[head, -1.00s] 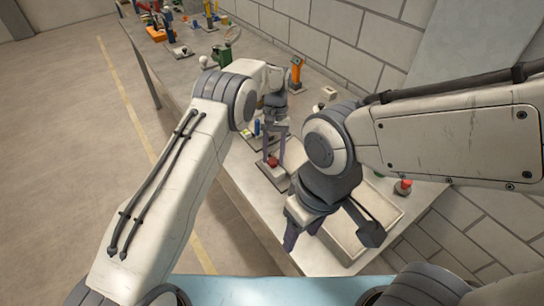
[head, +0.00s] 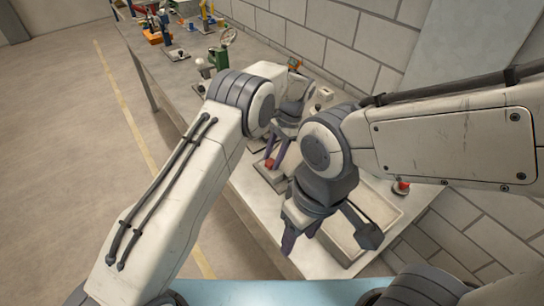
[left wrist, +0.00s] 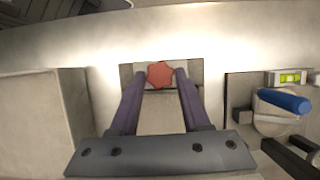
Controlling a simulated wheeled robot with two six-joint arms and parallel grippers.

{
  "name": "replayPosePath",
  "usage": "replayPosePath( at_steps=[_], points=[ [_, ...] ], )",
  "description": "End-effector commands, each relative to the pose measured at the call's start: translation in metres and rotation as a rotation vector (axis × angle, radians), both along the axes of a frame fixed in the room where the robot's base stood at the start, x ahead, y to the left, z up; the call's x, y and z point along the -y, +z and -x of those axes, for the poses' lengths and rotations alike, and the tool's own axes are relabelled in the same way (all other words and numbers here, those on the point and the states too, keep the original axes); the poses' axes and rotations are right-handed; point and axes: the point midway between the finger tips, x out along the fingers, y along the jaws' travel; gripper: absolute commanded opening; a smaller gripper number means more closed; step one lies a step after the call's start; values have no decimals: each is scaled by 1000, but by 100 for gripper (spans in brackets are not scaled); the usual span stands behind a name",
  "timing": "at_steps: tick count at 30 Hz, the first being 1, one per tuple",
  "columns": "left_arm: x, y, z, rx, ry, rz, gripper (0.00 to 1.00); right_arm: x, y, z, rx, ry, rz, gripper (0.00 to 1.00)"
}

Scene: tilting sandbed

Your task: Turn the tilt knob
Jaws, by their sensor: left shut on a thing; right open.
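The red star-shaped knob (left wrist: 160,74) sits on a small grey plate, between the fingertips of my left gripper (left wrist: 163,80). The fingers are shut on it. In the head view the knob (head: 270,163) shows as a small red piece under the left gripper's fingertips (head: 275,160), which lean at a slant. My right gripper (head: 302,238) is open and empty, pointing down near the front of the pale tray (head: 388,226). The right arm hides part of the tray.
A red-topped piece (head: 401,187) stands right of the tray. In the left wrist view a blue handle (left wrist: 285,101) and a green level vial (left wrist: 290,77) are at the right. Several tools stand farther along the bench, by the block wall.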

Motion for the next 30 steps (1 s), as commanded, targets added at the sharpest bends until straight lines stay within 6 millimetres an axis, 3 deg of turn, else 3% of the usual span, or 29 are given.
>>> replayPosePath(
  at_steps=[21, 22, 24, 30],
  points=[
    [1, -2, 3, -9, -78, -1, 0, 0, 0, 0, 0, 0, 0, 55],
    [1, -2, 3, -9, -78, -1, 50, 0, 0, 0, 0, 0, 0, 55],
    [1, -1, 3, -8, -79, -2, 76, 0, 0, 0, 0, 0, 0, 55],
    [1, -1, 2, -5, -79, 0, 76, 0, 0, 0, 0, 0, 0, 55]
  ],
)
